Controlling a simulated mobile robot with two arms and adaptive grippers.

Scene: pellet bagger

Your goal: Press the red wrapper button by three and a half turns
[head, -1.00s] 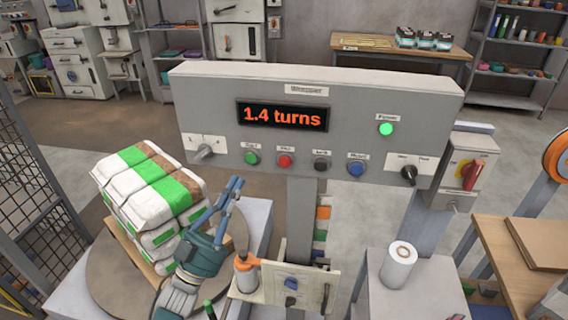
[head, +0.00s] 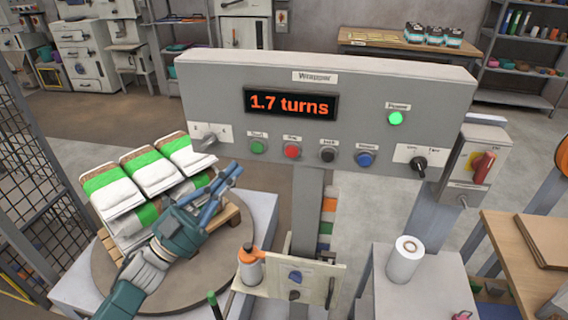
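The red button (head: 292,151) sits on the grey wrapper panel (head: 440,96), between a green button (head: 258,148) and a black one (head: 328,156). The display (head: 291,105) reads 1.7 turns. My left gripper (head: 238,168) is below and left of the red button, apart from it. Its blue fingers lie close together at the tips with nothing seen between them. White, green and brown bags (head: 150,170) are stacked on a pallet on the round turntable (head: 110,285). My gripper and forearm cover part of the bags and turntable. My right gripper is not in view.
A blue button (head: 364,159), a black selector (head: 419,163) and a lit green lamp (head: 396,118) are on the panel. An orange-topped bottle (head: 250,264) stands below. A white roll (head: 404,261) is at right. A mesh fence (head: 38,190) bounds the left.

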